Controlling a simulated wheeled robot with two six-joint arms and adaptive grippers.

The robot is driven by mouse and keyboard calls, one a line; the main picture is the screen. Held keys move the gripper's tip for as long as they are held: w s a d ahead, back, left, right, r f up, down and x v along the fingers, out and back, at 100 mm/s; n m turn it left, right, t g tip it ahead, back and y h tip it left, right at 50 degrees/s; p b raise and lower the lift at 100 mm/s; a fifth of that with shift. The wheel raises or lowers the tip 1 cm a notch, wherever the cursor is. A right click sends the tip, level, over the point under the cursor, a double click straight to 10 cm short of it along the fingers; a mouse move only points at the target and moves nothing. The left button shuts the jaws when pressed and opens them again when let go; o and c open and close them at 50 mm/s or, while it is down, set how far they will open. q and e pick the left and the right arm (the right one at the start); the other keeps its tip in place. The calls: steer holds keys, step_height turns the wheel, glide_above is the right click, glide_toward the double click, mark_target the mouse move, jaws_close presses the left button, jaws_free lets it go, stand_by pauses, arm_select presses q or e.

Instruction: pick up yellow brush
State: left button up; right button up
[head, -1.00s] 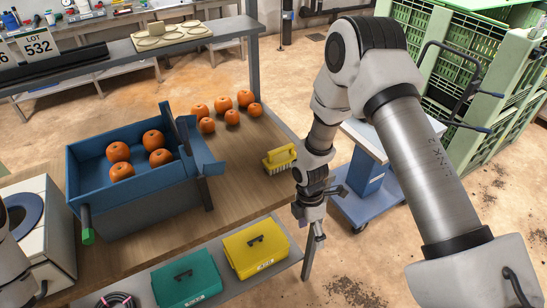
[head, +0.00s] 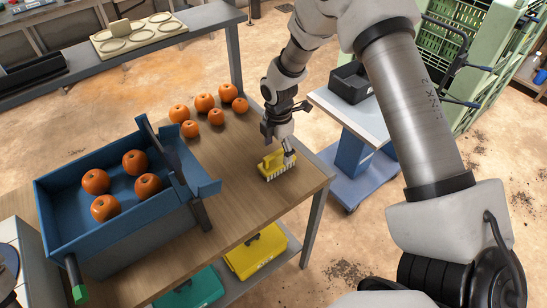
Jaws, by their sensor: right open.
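The yellow brush (head: 274,168) lies on the wooden tabletop near its right edge, with its pale bristles toward the front. My right gripper (head: 287,152) reaches down from above and is at the right part of the brush. It is open, and its fingers overlap the brush's upper right side. I cannot tell from this view whether they touch it.
The wooden table (head: 236,209) also holds several orange fruits (head: 205,103) and a blue tray (head: 62,244) with more fruits. A blue trolley (head: 352,155) stands to the right. Yellow (head: 256,252) and teal (head: 190,292) boxes sit on the lower shelf.

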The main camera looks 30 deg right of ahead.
mark_target(277, 160)
step_height(277, 160, down, 3)
steer(key=shift+d+r+p, duration=0.1)
steer(key=shift+r+p, duration=0.1)
steer(key=shift+p, duration=0.6)
steer(key=f, duration=0.1)
steer(key=w+f, duration=0.1)
steer(key=shift+f, duration=0.35)
steer(key=shift+s+r, duration=0.2)
steer(key=shift+s, duration=0.05)
steer(key=c, duration=0.5)
steer(key=shift+s, duration=0.1)
steer(key=c, duration=0.9)
steer(key=shift+c, duration=0.2)
